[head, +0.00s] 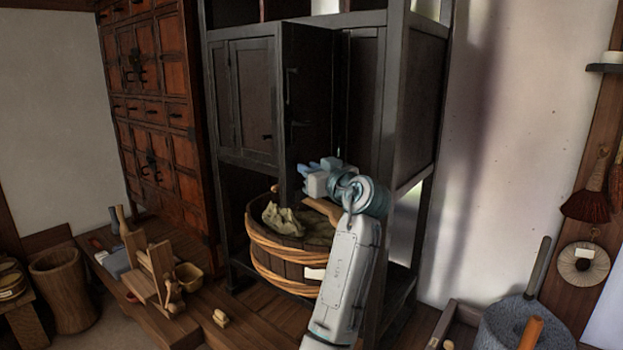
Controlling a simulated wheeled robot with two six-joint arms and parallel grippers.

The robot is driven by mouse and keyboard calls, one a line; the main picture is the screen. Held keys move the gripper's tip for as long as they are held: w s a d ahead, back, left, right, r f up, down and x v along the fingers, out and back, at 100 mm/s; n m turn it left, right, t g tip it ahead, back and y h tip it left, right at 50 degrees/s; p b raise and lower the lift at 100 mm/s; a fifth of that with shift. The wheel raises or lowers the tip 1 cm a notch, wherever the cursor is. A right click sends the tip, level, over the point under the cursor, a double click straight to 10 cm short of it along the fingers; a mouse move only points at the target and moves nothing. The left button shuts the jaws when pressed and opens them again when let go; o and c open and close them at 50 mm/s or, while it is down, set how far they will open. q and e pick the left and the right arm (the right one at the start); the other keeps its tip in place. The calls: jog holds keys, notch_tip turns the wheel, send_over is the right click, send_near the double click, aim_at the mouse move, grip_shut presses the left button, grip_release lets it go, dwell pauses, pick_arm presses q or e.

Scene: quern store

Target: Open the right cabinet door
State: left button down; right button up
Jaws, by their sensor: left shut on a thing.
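The dark wooden cabinet (420,95) stands at the middle of the head view. Its right door (312,80) stands swung outward, with a dark gap showing to its right. A dark upright handle (291,87) is on the door. The left door (253,95) is shut. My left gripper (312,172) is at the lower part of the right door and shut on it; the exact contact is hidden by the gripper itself. My right gripper is not in view.
A wooden tub (265,255) with a greenish cloth (282,220) stands just below the gripper. A reddish chest (160,110) is to the left. Wooden tools (150,270) lie on the low platform. A grey stone quern (515,325) is at the lower right.

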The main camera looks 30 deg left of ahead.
pick_arm(q)
jog(key=shift+d+r, duration=0.1)
jog(key=shift+d, duration=0.1)
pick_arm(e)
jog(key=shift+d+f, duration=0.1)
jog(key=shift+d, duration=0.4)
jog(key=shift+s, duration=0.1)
pick_arm(q)
jog(key=c, duration=1.4)
grip_release()
jog(key=shift+w, duration=0.1)
jog(key=shift+o, duration=0.2)
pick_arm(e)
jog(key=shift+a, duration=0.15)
